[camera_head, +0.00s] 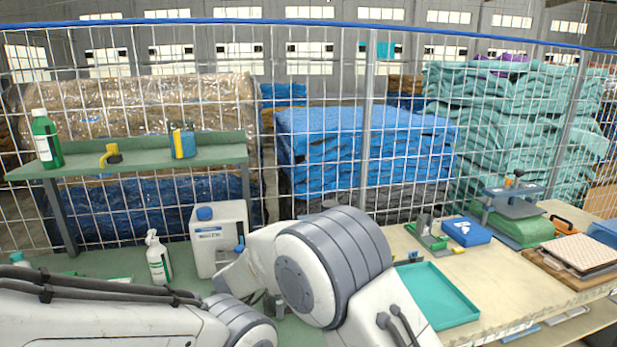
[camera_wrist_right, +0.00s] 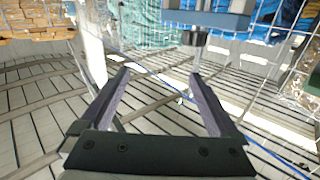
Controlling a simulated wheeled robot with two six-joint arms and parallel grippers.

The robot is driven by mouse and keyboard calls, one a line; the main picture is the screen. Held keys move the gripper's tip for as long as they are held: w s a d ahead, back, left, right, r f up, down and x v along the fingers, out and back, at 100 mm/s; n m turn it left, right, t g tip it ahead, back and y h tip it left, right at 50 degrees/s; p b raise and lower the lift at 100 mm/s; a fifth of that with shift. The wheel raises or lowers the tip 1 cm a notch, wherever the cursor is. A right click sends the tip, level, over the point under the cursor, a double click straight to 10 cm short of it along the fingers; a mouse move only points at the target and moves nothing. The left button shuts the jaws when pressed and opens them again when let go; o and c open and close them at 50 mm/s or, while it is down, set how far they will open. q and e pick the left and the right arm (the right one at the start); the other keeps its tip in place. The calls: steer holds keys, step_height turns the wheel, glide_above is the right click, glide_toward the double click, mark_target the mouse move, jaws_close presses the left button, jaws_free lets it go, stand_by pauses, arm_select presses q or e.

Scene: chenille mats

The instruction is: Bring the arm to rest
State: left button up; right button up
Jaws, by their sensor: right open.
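My right gripper (camera_wrist_right: 160,100) shows in the right wrist view. Its two dark fingers are wide apart with nothing between them. Beyond them are a floor of grey planks and a wire fence, seen at a tilt. In the head view a large white and grey arm of mine fills the lower middle, and another arm link of mine lies along the lower left. Neither gripper can be made out in the head view.
A teal tray (camera_head: 437,295) lies on the pale table (camera_head: 487,277) right of my arm. A white jerrycan (camera_head: 218,240) and a spray bottle (camera_head: 158,260) stand on the green bench at left. A green shelf (camera_head: 130,155) rises above it. A wire fence closes the back.

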steer(key=w+d+f+n+y, duration=0.1)
steer(key=d+f+n+y, duration=0.2)
steer(key=d+n+y, duration=0.5)
steer(key=s+d+f+g+y, duration=0.1)
steer(key=s+d+f+g, duration=0.25)
steer(key=s, duration=0.55)
steer(key=s+d+f+g+y, duration=0.1)
steer(key=s+d+f+g, duration=0.25)
steer(key=s, duration=0.65)
steer(key=s+d+f+g+y, duration=0.1)
steer(key=s+d+f+g, duration=0.25)
steer(key=s, duration=0.55)
steer(key=s+a+r+n+g+y+b, duration=0.1)
steer(key=s+a+n+g+b, duration=0.2)
steer(key=s+a+n, duration=0.4)
steer(key=s+a, duration=0.6)
steer(key=a, duration=0.1)
steer(key=shift+a+r+b, duration=0.2)
steer(key=shift+a+b, duration=0.15)
steer(key=shift+b, duration=0.05)
stand_by(2.6)
